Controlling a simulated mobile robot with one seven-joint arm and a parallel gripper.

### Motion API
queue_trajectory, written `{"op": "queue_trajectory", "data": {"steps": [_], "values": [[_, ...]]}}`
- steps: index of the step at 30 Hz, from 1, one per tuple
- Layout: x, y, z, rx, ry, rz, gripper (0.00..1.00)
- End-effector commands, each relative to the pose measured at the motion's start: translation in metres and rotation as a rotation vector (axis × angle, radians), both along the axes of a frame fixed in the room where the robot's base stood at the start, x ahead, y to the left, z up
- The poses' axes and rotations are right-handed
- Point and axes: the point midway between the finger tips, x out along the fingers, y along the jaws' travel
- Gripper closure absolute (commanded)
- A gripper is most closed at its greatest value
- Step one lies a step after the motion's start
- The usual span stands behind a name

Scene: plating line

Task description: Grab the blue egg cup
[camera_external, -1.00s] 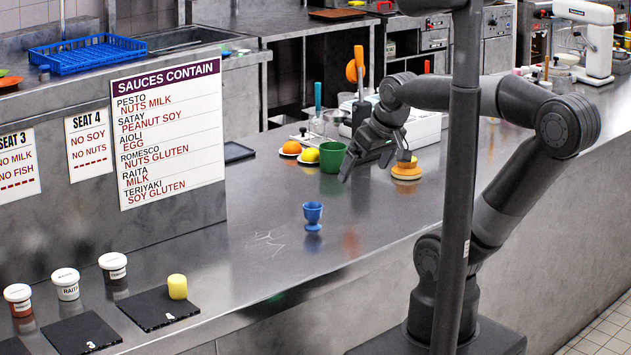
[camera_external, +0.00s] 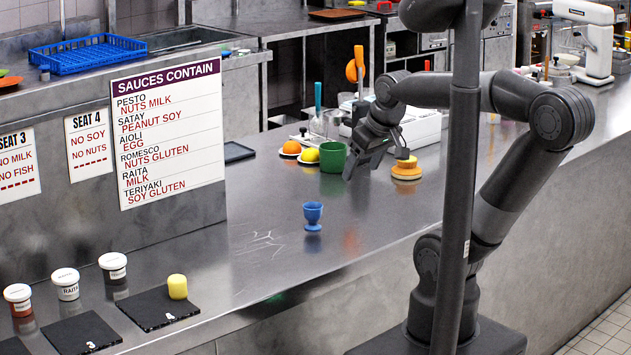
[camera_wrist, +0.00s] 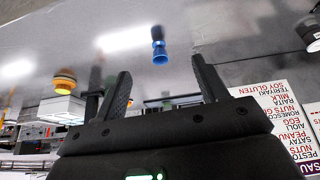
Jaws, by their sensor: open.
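The blue egg cup (camera_external: 313,214) stands upright on the steel counter (camera_external: 270,270), clear of other things. In the wrist view the egg cup (camera_wrist: 159,45) shows upside down, beyond and between the two fingers. My gripper (camera_external: 362,172) is open and empty above the counter, farther back and to the right of the egg cup, near a green cup (camera_external: 333,157). In the wrist view my gripper (camera_wrist: 160,85) shows its two dark fingers spread wide with nothing between their tips.
An orange-topped round item (camera_external: 406,170) stands right of my gripper. A yellow fruit (camera_external: 309,155) and an orange fruit (camera_external: 291,148) sit left of the green cup. A sauce sign (camera_external: 168,135) stands left. The counter around the egg cup is bare.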

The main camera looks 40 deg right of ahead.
Motion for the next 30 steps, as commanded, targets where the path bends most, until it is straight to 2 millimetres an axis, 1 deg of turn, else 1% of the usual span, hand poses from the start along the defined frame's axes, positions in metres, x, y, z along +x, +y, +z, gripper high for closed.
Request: {"op": "queue_trajectory", "data": {"steps": [1,5,11,14,18,21,25,30], "values": [[0.01,-0.001,0.0,-0.012,0.027,0.022,0.34],[0.038,-0.003,-0.003,-0.047,0.098,0.101,0.34],[0.085,-0.007,-0.014,-0.09,0.208,0.233,0.34],[0.108,-0.01,-0.025,-0.105,0.263,0.301,0.34],[0.14,-0.014,-0.043,-0.12,0.335,0.397,0.34],[0.159,-0.016,-0.057,-0.124,0.38,0.459,0.34],[0.176,-0.019,-0.072,-0.127,0.419,0.519,0.34],[0.186,-0.02,-0.083,-0.127,0.442,0.555,0.34]]}}
